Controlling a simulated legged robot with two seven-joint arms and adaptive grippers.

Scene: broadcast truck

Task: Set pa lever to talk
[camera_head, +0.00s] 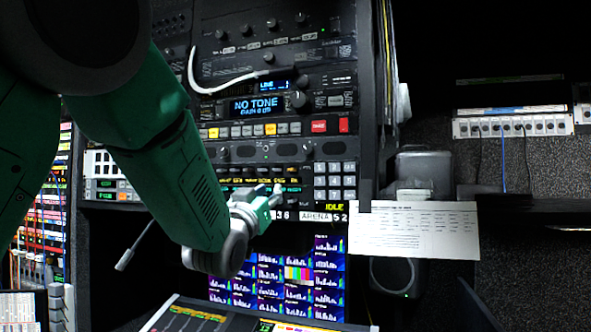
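My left arm comes in from the upper left, and its gripper (268,197) is in front of the rack's lower panel, by the row of small displays. The gripper is small and seen from behind, so I cannot tell whether its fingers are open or shut. Right of it, a yellow "IDLE" readout (333,207) sits above a label strip reading "ARENA" (315,217). I cannot make out a PA lever; the gripper and forearm hide part of this panel. My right gripper is not in view.
A keypad (335,180) is right of the gripper. Above are a "NO TONE" display (256,106) and a white cable (225,84). Below are monitor screens (328,270) and a sloped console (215,318). A paper sheet (415,232) hangs at right. A grey-tipped stalk (127,258) stands lower left.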

